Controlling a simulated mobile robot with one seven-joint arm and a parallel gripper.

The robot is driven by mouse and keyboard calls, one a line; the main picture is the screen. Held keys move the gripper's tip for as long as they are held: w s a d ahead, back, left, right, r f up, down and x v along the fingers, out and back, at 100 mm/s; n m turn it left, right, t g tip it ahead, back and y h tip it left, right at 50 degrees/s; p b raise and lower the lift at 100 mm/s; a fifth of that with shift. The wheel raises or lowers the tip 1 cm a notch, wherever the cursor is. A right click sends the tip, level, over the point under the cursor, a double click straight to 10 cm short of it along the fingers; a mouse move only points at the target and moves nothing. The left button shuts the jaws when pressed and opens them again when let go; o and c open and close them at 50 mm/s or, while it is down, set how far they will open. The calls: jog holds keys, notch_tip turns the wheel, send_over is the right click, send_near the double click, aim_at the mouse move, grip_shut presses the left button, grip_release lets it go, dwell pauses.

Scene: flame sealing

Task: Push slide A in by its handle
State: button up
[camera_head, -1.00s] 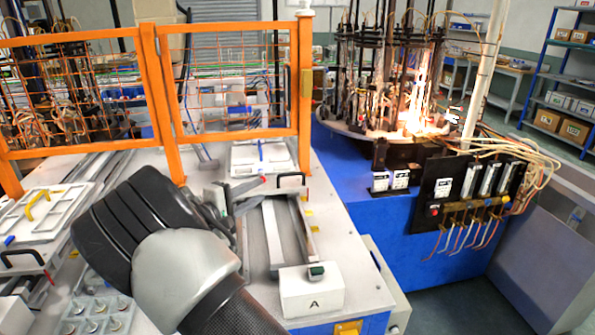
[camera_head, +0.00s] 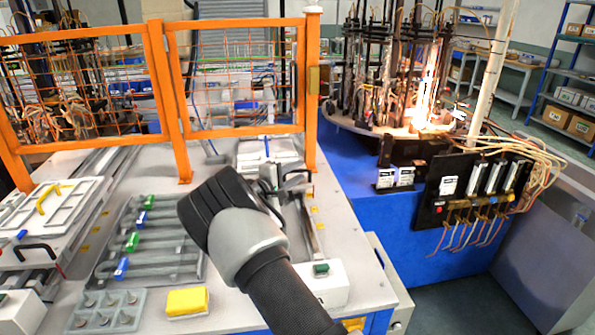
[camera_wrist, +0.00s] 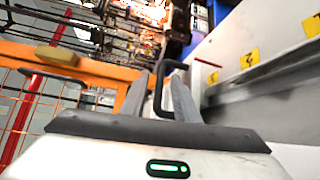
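Slide A's track (camera_head: 314,232) runs along the right part of the bench, from the box with a green button (camera_head: 321,268) at its near end to the far end. The box's letter A is hidden by my arm now. My gripper (camera_head: 286,180) is at the far part of this track, by the slide's handle. In the wrist view the black bar handle (camera_wrist: 158,98) stands between the two fingers of my gripper (camera_wrist: 160,92). The fingers are apart, and I see no clear grip on the handle. My forearm and wrist hide much of the slide and track.
An orange mesh fence (camera_head: 185,95) stands behind and left. A rack of blue- and green-marked bars (camera_head: 150,240), a yellow sponge-like block (camera_head: 187,301) and a grey tray of pegs (camera_head: 105,311) lie left. A burning carousel machine (camera_head: 420,110) stands to the right.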

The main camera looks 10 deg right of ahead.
jog(key=shift+w+d, duration=0.25)
grip_shut()
jog(key=shift+f, duration=0.1)
jog(key=shift+w+f+b, duration=0.1)
jog(key=shift+w+b, duration=0.3)
jog(key=shift+b, duration=0.1)
jog(key=w+b, duration=0.6)
jog(key=w, duration=0.1)
jog(key=shift+w+a+f, duration=0.1)
jog(key=shift+w, duration=0.15)
jog(key=shift+w+r+b, duration=0.25)
jog(key=shift+w+b, duration=0.15)
jog(key=shift+w, duration=0.15)
